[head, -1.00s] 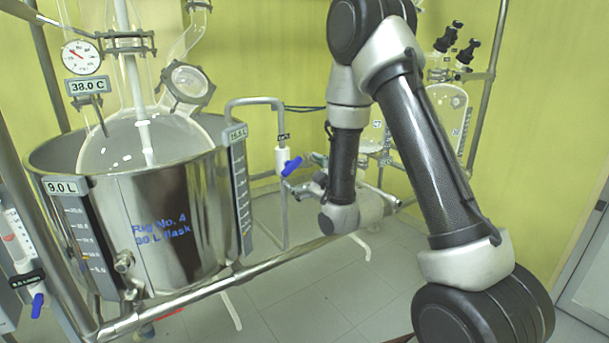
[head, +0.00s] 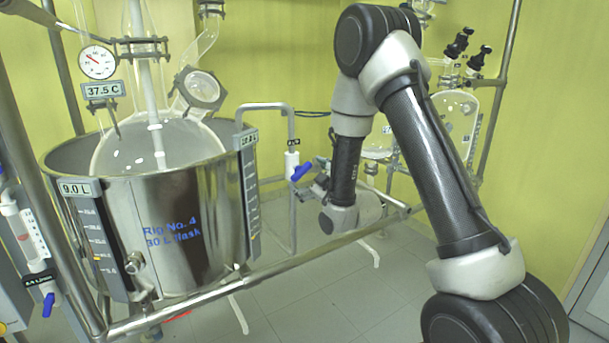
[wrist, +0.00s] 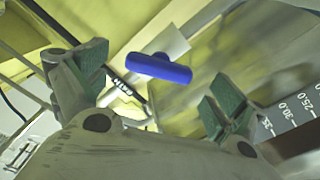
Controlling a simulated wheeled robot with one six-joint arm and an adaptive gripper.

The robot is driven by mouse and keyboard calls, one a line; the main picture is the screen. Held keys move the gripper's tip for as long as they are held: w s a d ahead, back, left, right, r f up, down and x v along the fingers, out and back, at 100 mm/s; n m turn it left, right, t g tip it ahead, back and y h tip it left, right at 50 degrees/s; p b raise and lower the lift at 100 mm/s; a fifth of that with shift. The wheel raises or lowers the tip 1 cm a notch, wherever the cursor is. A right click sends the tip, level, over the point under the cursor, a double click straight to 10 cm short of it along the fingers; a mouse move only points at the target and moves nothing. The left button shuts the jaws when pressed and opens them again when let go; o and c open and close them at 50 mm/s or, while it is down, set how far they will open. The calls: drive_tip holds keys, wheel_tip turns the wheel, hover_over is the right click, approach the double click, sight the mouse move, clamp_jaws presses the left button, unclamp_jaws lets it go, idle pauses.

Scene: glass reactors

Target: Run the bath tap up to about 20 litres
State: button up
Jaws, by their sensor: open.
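The bath tap has a blue lever handle (head: 301,171) on a white body below a bent grey pipe, at the right of the steel bath (head: 118,240). The handle sits tilted, rising to the right. My gripper (head: 312,188) is close to the handle in the head view. In the wrist view, the blue handle (wrist: 158,68) lies across the gap between the green-padded fingers of my gripper (wrist: 155,85), which are open and apart from it. The bath's right-hand display (head: 248,139) is too small to read surely. The left display (head: 77,189) reads 9.0 L.
A glass flask (head: 135,150) sits in the bath, with a dial and a 37.5 C display (head: 104,90) above. A steel rail (head: 290,262) crosses before it. Another blue-handled valve (head: 48,304) is at far left. More glassware (head: 456,115) stands behind my arm.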

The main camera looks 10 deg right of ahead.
drive_tip(key=shift+x, duration=1.25)
drive_tip(key=shift+c, duration=0.2)
drive_tip(key=c, duration=1)
drive_tip(key=shift+m, duration=3.2)
